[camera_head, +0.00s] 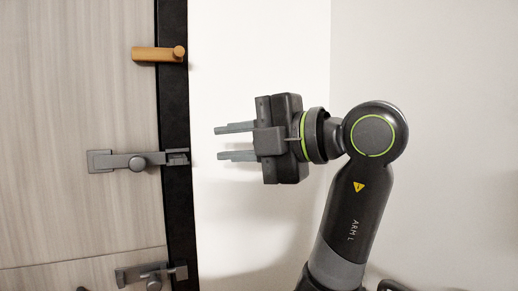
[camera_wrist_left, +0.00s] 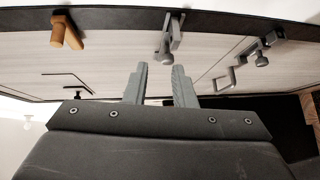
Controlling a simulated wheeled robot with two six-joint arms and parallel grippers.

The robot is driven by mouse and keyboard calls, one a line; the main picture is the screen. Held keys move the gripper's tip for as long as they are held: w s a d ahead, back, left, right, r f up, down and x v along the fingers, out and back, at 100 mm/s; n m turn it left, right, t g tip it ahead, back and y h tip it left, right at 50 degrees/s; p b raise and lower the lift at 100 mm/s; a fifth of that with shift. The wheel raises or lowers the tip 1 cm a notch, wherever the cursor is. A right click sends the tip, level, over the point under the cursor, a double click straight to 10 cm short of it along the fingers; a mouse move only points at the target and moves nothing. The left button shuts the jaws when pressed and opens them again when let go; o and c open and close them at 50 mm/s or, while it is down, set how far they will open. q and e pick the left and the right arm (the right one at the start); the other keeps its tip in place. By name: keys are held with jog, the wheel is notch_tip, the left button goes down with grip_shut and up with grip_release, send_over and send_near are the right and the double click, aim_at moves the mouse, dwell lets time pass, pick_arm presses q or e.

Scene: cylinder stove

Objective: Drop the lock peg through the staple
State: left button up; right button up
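A grey latch (camera_head: 131,161) is mounted across the panel edge at mid-height. It has a flat bar, a round knob and a small bracket (camera_head: 177,157) on the dark frame, which may be the staple. The latch also shows in the wrist view (camera_wrist_left: 167,40), beyond the fingers. I cannot tell any part apart as the lock peg. My left gripper (camera_head: 218,143) is right of this latch, with a gap between. Its two fingers are parted and hold nothing; they also show in the wrist view (camera_wrist_left: 160,68). My right gripper is not in view.
An orange turn-piece with a knob (camera_head: 155,54) sits on the panel's upper edge. Another grey latch (camera_head: 150,274) is at the lower edge. The panel (camera_head: 75,105) meets a dark vertical frame (camera_head: 174,105). A thin black bent rod (camera_wrist_left: 68,75) shows at left in the wrist view.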

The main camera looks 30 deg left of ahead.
pick_arm(q)
jog(key=d, duration=0.4)
jog(key=shift+s+d+r, duration=0.15)
jog(key=shift+r, duration=0.25)
